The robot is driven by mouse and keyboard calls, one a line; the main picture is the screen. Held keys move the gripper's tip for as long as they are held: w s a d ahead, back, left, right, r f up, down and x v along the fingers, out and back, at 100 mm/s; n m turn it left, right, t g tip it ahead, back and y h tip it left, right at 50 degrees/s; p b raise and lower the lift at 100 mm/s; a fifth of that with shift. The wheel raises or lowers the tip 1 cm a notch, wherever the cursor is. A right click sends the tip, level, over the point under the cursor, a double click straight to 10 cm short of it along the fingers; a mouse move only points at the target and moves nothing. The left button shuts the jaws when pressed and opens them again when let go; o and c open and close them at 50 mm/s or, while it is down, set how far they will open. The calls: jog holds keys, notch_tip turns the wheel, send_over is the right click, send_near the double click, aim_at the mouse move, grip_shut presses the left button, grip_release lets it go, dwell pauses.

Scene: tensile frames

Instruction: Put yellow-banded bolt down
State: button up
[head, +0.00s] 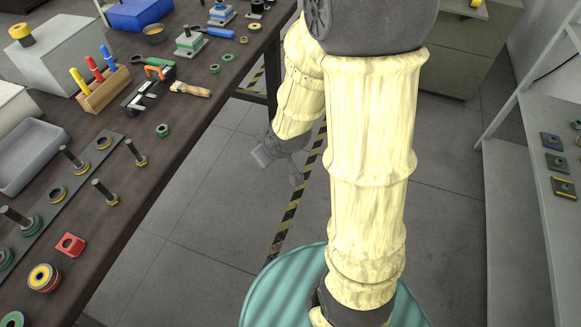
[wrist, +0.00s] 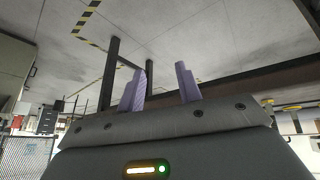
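My gripper (head: 278,165) hangs over the floor in the aisle, to the right of the workbench (head: 172,140) and apart from it. In the wrist view its two purple fingers (wrist: 162,88) stand apart with nothing between them, so it is open and empty. I cannot tell which one the task names.
A dark strip (head: 112,143) on the bench carries banded rings and several bolts. A red block (head: 70,244), a ring stack (head: 43,278), a grey tray (head: 62,138) and a wooden screwdriver stand (head: 105,92) are near. A shelf (head: 535,130) stands at right. The aisle floor is free.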

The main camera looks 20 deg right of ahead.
jog(key=s+d+r+m+g, duration=0.1)
jog(key=s+r+m, duration=0.1)
jog(key=s, duration=0.2)
jog(key=s+d+r+m+g+h, duration=0.1)
jog(key=s+r+m+g, duration=0.1)
jog(key=s, duration=0.3)
jog(key=shift+d+m, duration=0.3)
jog(key=shift+m, duration=0.1)
jog(key=shift+s, duration=0.1)
